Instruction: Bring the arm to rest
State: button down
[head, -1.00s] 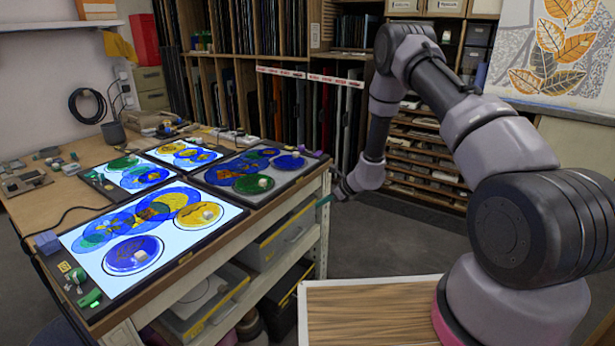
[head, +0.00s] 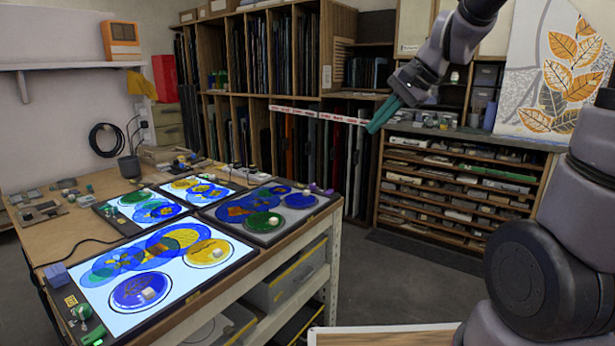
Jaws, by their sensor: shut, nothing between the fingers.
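My gripper (head: 384,114) hangs at the upper right in the head view, in the air and well to the right of the workbench (head: 30,235). Its teal fingers are shut with nothing between them. They point down and to the left, in front of the shelving. My arm comes down to it from the top edge, and part of the arm is out of the picture. Lit panels (head: 75,303) with blue, yellow and green painted glass discs lie on the bench, apart from the gripper.
A tall rack (head: 323,70) of dark glass sheets stands behind the bench. A low unit of shallow shelves (head: 450,190) stands at the back right, and a leaf-pattern panel (head: 560,70) is above it. The grey floor (head: 400,285) between bench and shelves is clear.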

jog(key=s+d+r+n+t+h, duration=0.1)
jog(key=s+d, duration=0.3)
jog(key=s, duration=0.4)
jog(key=s+d+r+n+t+h, duration=0.1)
jog(key=s+d+r+n+h, duration=0.2)
jog(key=s+d, duration=0.2)
jog(key=s, duration=0.2)
jog(key=shift+s+t, duration=0.35)
jog(key=shift+t, duration=0.05)
jog(key=shift+r, duration=0.1)
